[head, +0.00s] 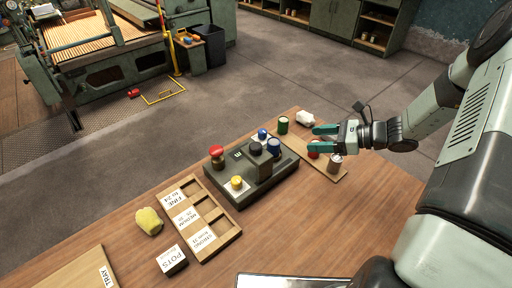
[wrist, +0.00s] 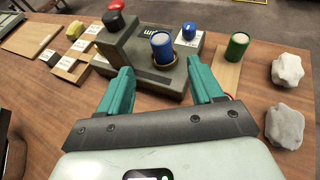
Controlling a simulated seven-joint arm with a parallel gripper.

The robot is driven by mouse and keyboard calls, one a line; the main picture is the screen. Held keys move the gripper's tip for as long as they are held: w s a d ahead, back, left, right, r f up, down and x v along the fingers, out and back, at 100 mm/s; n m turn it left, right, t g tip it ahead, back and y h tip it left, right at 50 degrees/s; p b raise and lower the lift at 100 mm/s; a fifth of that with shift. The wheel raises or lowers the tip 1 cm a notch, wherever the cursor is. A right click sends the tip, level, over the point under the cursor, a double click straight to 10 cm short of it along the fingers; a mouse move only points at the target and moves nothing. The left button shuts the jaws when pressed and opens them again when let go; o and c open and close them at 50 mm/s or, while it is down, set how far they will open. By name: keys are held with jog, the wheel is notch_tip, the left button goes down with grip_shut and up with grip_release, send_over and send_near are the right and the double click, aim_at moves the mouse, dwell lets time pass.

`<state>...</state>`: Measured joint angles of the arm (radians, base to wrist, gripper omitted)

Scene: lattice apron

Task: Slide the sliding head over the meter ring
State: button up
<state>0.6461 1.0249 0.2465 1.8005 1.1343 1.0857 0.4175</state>
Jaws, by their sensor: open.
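The sliding head appears to be the dark raised block with a black knob (head: 256,149) on the grey-green machine (head: 225,187). In the wrist view the raised block (wrist: 133,48) shows beside a blue pot (wrist: 161,45). A brass-coloured ring, seemingly the meter ring (wrist: 173,64), surrounds the blue pot's base; the head view hides most of it. The blue pot also shows in the head view (head: 274,147), just right of the block. My gripper (head: 314,138) is open and empty, right of the machine and apart from it. Its teal fingers frame the pot in the wrist view (wrist: 160,75).
A wooden board at right holds a green pot (head: 283,125), a red item (head: 314,150) under my gripper and a metal tin (head: 335,163). Pale lumps (head: 305,118) lie behind. The machine carries red (head: 217,151), yellow (head: 237,182) and blue (head: 262,134) buttons. A labelled rack (head: 228,238) stands left.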

jog(key=s+a+r+n+g+h, duration=0.2)
jog(key=a+r+g+h, duration=0.15)
jog(key=a, duration=0.35)
jog(key=n+h, duration=0.1)
jog(key=h, duration=0.4)
send_near(257, 145)
jog(key=shift+g, duration=0.25)
jog(key=x, duration=0.8)
jog(key=shift+w+a+f, duration=0.15)
jog(key=shift+a+f, duration=0.1)
jog(key=shift+f, duration=0.05)
jog(key=shift+c, duration=0.4)
grip_shut()
